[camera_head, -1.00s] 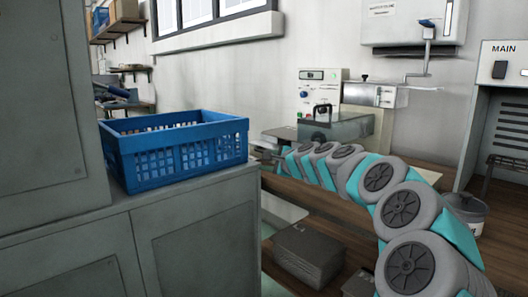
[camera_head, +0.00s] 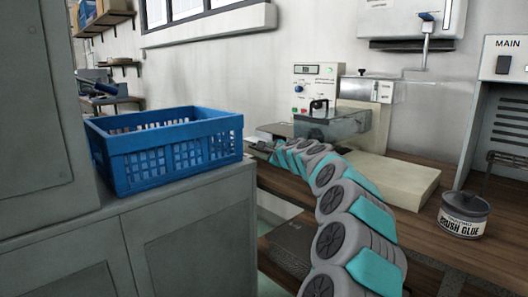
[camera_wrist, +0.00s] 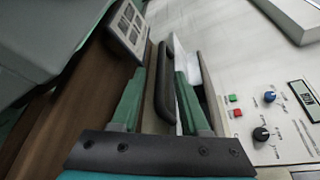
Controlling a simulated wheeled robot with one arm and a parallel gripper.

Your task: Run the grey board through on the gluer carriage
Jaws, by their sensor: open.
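The gluer (camera_head: 315,85) stands against the wall in the head view, with knobs and buttons on its panel and a black handle (camera_head: 318,105) on its clear cover. Its panel (camera_wrist: 265,115) shows at right in the wrist view. My gripper (camera_wrist: 160,72) is open, its two green fingers apart. A black bar-like handle (camera_wrist: 165,90) appears between the fingers; I cannot tell whether either finger touches it. In the head view my gripper is hidden beyond my arm, near the gluer's left end. A flat dark grey surface (camera_head: 281,130) lies there; I cannot tell whether it is the board.
A blue crate (camera_head: 165,150) stands on the grey cabinet (camera_head: 190,225) at left. A brush glue pot (camera_head: 464,215) stands on the wooden bench (camera_head: 420,235) at right. A dark grey stack (camera_head: 290,240) sits low beneath the bench. A pale slab (camera_head: 395,182) lies before the gluer.

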